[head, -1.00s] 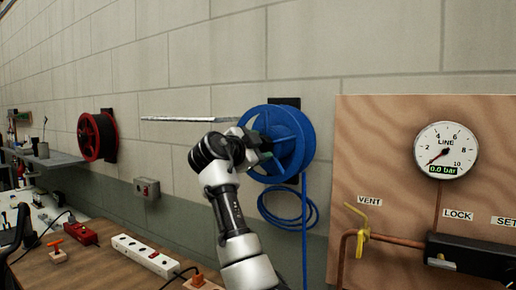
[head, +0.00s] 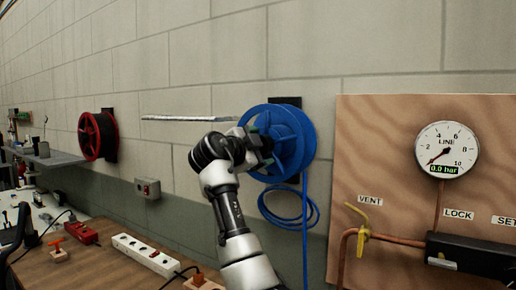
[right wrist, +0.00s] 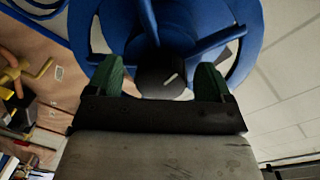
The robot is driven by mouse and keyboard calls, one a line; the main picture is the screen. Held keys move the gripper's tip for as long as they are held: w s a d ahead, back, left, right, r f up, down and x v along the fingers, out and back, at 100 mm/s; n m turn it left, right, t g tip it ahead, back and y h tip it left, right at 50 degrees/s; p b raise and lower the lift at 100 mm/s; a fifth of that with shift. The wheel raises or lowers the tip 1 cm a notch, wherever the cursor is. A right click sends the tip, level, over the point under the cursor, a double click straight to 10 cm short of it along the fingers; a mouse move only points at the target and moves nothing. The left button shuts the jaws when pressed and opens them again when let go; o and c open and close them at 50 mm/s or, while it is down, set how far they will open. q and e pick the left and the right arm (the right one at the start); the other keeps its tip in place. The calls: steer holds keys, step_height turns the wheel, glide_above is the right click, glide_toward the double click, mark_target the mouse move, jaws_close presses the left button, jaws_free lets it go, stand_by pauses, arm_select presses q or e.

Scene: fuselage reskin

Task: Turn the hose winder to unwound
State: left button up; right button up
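The blue hose winder (head: 287,125) is mounted on the block wall, with blue hose hanging in loops below it. My right gripper (right wrist: 162,78) is in front of the hub. Its two green fingers stand apart, one on each side of the knob, with narrow gaps showing. In the head view the right gripper (head: 262,150) partly covers the reel's left side. My left gripper is not seen.
A wooden panel (head: 385,130) with a line gauge (head: 447,150) and a yellow vent valve (head: 363,235) stands right of the winder. A thin shelf (head: 190,118) juts from the wall at left. A red reel (head: 97,136) hangs further left. A workbench (head: 100,270) lies below.

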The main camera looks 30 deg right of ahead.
steer(key=shift+r, duration=0.1)
steer(key=b+v, duration=0.3)
steer(key=v, duration=0.8)
steer(key=shift+d, duration=0.1)
